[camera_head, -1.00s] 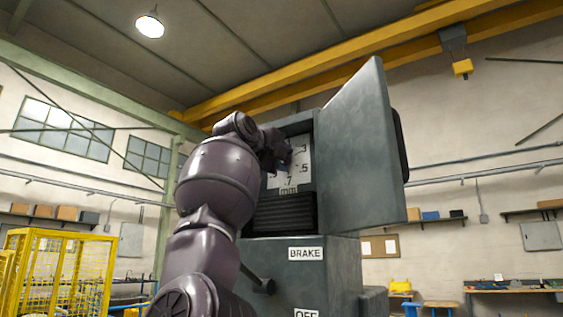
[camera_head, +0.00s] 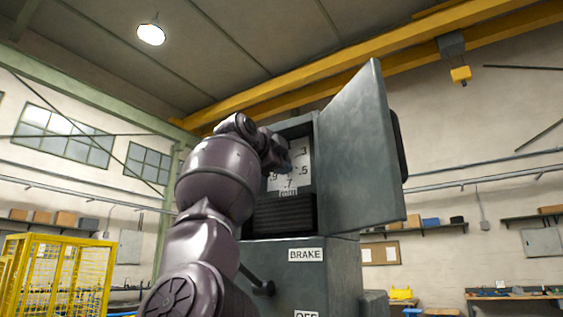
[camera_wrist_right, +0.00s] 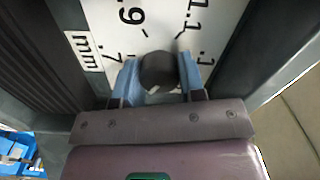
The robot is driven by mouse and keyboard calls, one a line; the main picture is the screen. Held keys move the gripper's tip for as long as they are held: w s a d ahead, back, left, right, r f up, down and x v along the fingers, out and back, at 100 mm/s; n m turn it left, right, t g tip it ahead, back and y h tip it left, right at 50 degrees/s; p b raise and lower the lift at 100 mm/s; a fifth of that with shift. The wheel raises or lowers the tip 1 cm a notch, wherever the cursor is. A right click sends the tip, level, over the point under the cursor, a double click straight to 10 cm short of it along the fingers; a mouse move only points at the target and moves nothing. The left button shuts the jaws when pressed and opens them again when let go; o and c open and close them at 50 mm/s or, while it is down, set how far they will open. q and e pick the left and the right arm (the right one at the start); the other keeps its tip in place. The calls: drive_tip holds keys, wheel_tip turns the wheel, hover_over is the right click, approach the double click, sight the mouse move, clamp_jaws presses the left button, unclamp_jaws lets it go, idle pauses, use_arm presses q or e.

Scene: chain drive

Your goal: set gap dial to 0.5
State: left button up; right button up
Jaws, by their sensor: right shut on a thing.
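The gap dial's white plate (camera_head: 283,183) sits inside the open grey cabinet in the head view. The numbers .3, .5, .7 and part of .9 show there, with an mm label below. My right gripper (camera_head: 284,160) is at the dial and hides its middle. In the right wrist view, my right gripper (camera_wrist_right: 158,78) has its blue fingers on either side of a dark round knob (camera_wrist_right: 158,70) and is shut on it. The white plate (camera_wrist_right: 165,15) lies behind the knob. The knob's pointer setting cannot be read. My left gripper is out of view.
The grey cabinet door (camera_head: 355,150) stands open to the right of the dial. A dark ribbed panel (camera_head: 284,215) lies below the plate. A BRAKE label (camera_head: 306,254) and a lever (camera_head: 258,284) are lower down. A yellow cage (camera_head: 62,275) stands at the left.

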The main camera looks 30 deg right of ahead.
idle(0.3)
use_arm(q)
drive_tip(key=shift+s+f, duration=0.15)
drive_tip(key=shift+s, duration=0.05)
use_arm(e)
drive_tip(key=o, duration=0.9)
drive_tip(key=shift+o, duration=0.2)
drive_tip(key=shift+a, duration=0.1)
